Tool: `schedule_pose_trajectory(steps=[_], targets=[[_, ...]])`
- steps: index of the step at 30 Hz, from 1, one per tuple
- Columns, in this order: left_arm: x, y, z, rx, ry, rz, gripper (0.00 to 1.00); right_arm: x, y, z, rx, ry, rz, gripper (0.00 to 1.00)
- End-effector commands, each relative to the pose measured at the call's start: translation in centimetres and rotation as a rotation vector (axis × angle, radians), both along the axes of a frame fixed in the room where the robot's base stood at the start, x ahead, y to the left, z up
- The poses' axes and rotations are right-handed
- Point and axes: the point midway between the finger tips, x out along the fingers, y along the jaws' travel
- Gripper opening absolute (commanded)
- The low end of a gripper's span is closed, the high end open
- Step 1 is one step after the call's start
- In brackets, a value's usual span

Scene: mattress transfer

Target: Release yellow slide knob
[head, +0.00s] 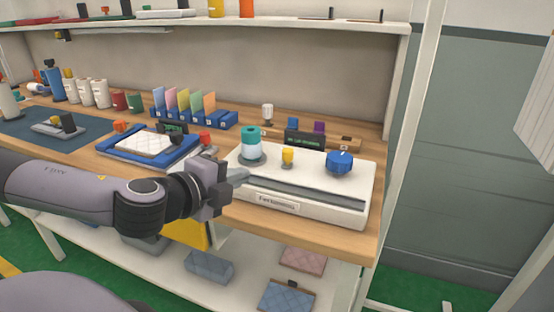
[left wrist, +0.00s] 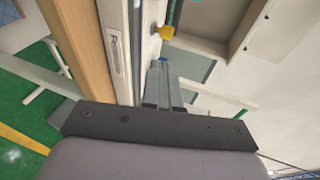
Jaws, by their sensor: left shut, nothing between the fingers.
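The yellow slide knob (head: 287,157) stands upright on the white panel box (head: 330,180), between a teal-topped white cylinder (head: 252,145) and a blue round knob (head: 340,162). My left gripper (head: 245,176) is over the left front part of the box, to the left of the yellow knob and apart from it. Its fingers are shut and empty. In the left wrist view, the yellow knob (left wrist: 166,32) shows beyond the shut fingertips (left wrist: 161,64), with a gap between. My right gripper is not in view.
A dark slot (head: 310,192) runs along the box's front part. Behind it stands a small dark display (head: 305,140). A blue tray with a white quilted pad (head: 148,143) lies to the left. Colored cards (head: 185,101) stand in a blue rack behind the tray.

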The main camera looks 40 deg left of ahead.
Motion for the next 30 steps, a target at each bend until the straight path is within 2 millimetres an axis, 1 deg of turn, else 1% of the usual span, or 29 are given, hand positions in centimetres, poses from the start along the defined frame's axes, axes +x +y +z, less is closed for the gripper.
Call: schedule_pose_trajectory(steps=[5, 9, 20, 22, 30], targets=[[0.4, 0.1, -0.5, 0.000, -0.002, 0.004, 0.00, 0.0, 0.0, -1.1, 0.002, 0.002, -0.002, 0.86], [1.1, 0.2, -0.9, 0.003, -0.005, 0.009, 0.00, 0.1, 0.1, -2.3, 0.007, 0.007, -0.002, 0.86], [2.4, 0.1, -1.3, -0.002, -0.004, 0.001, 0.00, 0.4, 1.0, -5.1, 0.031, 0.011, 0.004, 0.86], [3.0, 0.1, -0.8, -0.006, -0.002, 0.000, 0.00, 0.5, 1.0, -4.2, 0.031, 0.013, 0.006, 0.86], [5.1, 0.1, -1.5, -0.006, -0.001, 0.000, 0.00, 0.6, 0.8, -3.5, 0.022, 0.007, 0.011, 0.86]])
